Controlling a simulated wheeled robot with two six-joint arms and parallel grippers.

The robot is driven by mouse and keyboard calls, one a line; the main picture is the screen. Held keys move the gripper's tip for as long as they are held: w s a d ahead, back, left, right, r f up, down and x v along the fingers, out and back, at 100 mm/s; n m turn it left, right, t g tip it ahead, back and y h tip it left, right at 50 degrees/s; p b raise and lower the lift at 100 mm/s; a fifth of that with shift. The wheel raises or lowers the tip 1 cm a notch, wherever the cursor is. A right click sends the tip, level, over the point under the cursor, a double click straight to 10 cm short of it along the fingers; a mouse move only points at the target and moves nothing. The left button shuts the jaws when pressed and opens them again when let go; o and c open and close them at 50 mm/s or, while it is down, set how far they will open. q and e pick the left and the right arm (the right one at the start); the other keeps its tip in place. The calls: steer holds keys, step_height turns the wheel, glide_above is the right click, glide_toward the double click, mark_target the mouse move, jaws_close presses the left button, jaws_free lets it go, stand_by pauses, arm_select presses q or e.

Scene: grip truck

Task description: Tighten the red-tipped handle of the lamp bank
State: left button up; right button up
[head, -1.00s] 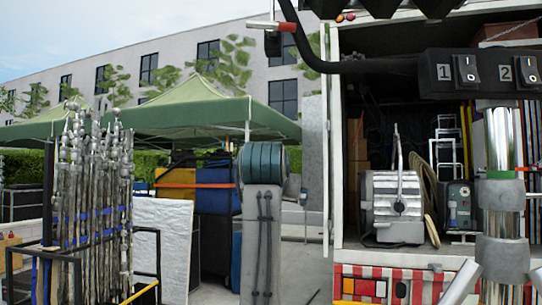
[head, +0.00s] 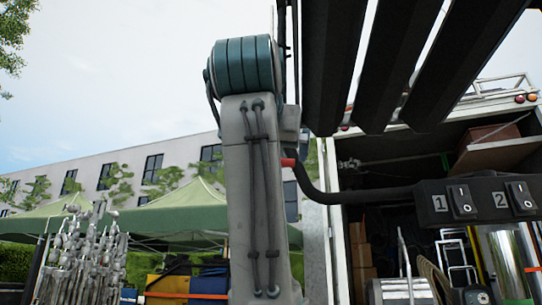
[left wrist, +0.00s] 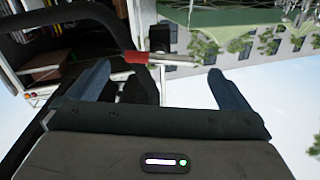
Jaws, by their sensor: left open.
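The red-tipped handle (left wrist: 137,57) lies across the gap just past my left gripper's fingertips in the left wrist view. A pale metal rod extends right from its red part, and a black curved tube leads left. My left gripper (left wrist: 158,72) is open, with nothing between its fingers; I cannot tell its exact distance from the handle. In the head view the red part (head: 289,162) shows at the right edge of my raised left arm, which hides the rod and my left gripper. The lamp bank (head: 370,65) is dark, with long slats above. My right gripper is out of view.
A black switch box (head: 478,201) marked 1 and 2 hangs on the tube at right. Behind it is an open truck (head: 333,225) with gear. Green canopies (head: 170,220) and a rack of metal stands (head: 78,255) are at left. Open sky is above.

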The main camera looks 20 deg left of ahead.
arm_select(q)
steer(key=p+x, duration=0.3)
steer(key=x, duration=0.4)
steer(key=shift+s, duration=0.1)
steer(key=c, duration=0.9)
